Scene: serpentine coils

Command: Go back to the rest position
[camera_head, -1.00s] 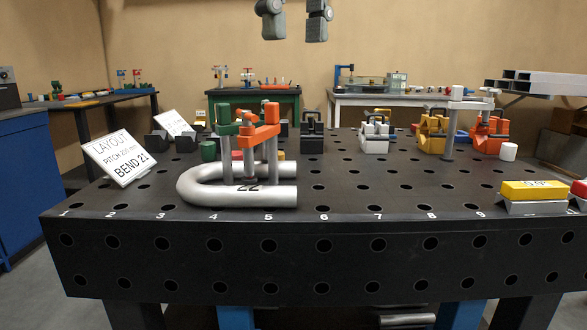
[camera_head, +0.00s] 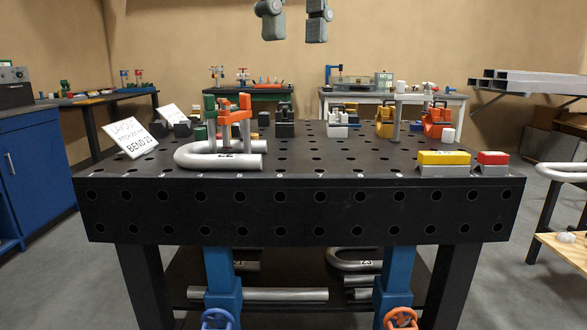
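Two grey end pieces of my own arms hang at the top edge, cut off by the frame. The left one, my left gripper (camera_head: 270,25), shows a little larger. The right one, my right gripper (camera_head: 317,27), hangs beside it with a small gap. The fingers of both are too cut off to read, and no held thing shows. Both are high above and well clear of the black fixture table (camera_head: 300,208). On it lies a grey U-bent tube (camera_head: 206,160), under an orange and green clamp (camera_head: 236,104).
A layout sign (camera_head: 131,138), a yellow block (camera_head: 443,157) and a red block (camera_head: 493,157) are on the table. Tubes (camera_head: 285,294) lie on the shelf below. A blue cabinet (camera_head: 35,175) stands left, a tube rack (camera_head: 562,173) right. Grey floor shows on both sides.

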